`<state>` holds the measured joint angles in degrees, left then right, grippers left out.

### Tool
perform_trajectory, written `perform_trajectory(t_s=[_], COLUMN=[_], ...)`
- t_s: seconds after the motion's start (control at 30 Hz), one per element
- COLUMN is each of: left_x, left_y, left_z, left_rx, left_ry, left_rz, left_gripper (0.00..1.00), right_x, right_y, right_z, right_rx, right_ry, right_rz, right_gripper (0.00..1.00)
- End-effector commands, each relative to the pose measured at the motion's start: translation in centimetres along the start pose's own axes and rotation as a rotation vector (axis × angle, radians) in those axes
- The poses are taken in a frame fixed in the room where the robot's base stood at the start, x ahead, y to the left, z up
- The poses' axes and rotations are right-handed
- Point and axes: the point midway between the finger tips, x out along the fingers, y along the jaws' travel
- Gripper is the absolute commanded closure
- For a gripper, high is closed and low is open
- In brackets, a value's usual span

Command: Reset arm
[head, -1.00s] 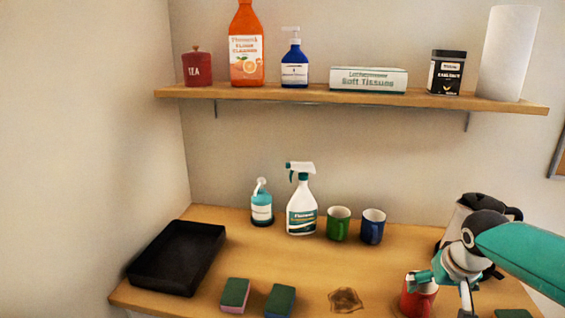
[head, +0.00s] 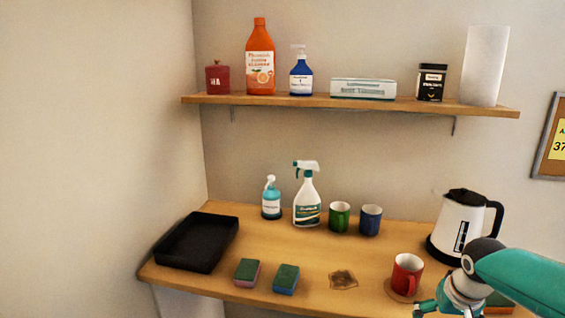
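My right gripper (head: 437,306) is at the lower right, in front of the counter's front edge and below the red mug. Its fingers are partly cut off by the bottom of the picture, and the visible ones look spread apart with nothing between them. The red mug (head: 405,274) stands upright on a round brown coaster (head: 398,293), apart from the gripper. My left gripper is not in the head view.
The counter (head: 310,262) holds a black tray (head: 197,242), two sponges (head: 247,272), a brown stain (head: 343,280), spray bottle (head: 307,200), soap bottle (head: 271,200), green mug (head: 340,217), blue mug (head: 370,220) and kettle (head: 458,226). A shelf (head: 350,103) hangs above.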

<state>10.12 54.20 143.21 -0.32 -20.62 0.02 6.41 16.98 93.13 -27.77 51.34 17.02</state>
Motion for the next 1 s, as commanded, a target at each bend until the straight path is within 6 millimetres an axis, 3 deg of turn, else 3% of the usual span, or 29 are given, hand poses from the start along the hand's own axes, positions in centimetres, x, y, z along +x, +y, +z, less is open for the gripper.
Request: perform_trajectory(t_s=[0.27,0.43,0.57,0.63,0.73,0.83,0.9,1.0], left_x=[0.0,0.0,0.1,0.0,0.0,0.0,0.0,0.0], left_y=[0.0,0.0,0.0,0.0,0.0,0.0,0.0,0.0], left_z=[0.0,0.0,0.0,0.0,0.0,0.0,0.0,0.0], left_rx=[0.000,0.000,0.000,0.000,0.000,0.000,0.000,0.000], left_ry=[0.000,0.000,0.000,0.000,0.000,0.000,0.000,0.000], left_rz=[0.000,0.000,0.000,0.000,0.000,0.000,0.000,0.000], left_gripper=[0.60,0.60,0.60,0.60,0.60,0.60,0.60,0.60], right_x=[6.6,11.6,16.5,18.8,21.0,21.9,21.9,21.9], right_y=[-2.5,-5.2,-8.7,-10.7,-13.4,-15.7,-16.5,-16.9], right_z=[5.0,10.2,17.1,21.6,28.5,35.4,38.2,39.4], right_rx=[-0.045,-0.073,-0.098,-0.099,-0.085,-0.048,-0.019,0.011], right_ry=[-0.181,-0.309,-0.434,-0.498,-0.573,-0.613,-0.597,-0.524], right_rz=[-0.020,-0.068,-0.145,-0.197,-0.270,-0.333,-0.354,-0.363], right_gripper=[0.00,0.00,0.00,0.00,0.00,0.00,0.00,0.00])
